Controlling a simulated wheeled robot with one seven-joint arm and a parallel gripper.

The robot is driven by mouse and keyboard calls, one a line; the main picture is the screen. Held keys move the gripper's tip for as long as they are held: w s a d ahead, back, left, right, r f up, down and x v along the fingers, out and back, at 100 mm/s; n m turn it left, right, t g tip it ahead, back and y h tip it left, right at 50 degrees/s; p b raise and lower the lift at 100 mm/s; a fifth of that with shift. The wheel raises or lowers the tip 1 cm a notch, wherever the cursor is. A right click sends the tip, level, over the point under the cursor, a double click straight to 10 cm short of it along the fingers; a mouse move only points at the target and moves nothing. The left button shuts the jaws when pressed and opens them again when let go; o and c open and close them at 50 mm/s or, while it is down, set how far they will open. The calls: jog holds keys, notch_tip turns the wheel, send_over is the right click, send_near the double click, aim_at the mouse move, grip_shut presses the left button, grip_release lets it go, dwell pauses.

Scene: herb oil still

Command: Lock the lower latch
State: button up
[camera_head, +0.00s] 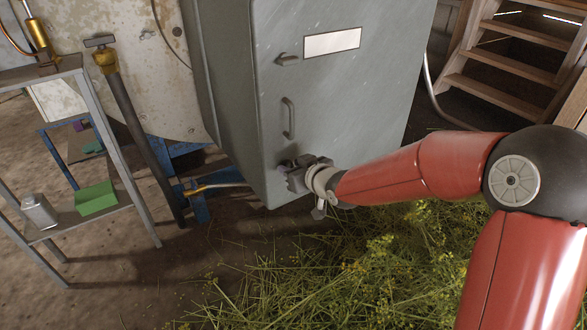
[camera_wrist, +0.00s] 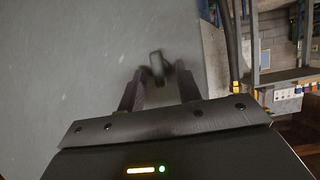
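The grey metal cabinet door (camera_head: 345,90) is closed or nearly so. It carries an upper latch (camera_head: 288,59), a vertical handle (camera_head: 289,118) and a lower latch (camera_head: 284,164) near its bottom left edge. My gripper (camera_head: 297,166) is at the lower latch and partly hides it. In the wrist view the lower latch (camera_wrist: 156,63) is a small dark knob, slightly blurred, in line with the gap between my fingertips (camera_wrist: 160,73). The two fingers stand apart, with space on each side of the knob. Whether either finger touches it I cannot tell.
A metal shelf stand (camera_head: 128,160) with a green box (camera_head: 96,198) stands at the left. Cut herbs (camera_head: 370,265) cover the floor below my arm. Wooden stairs (camera_head: 510,75) are at the upper right. A white label (camera_head: 332,42) is on the door.

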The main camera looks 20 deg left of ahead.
jog(key=shift+w+a, duration=0.15)
jog(key=shift+c, duration=0.4)
grip_shut()
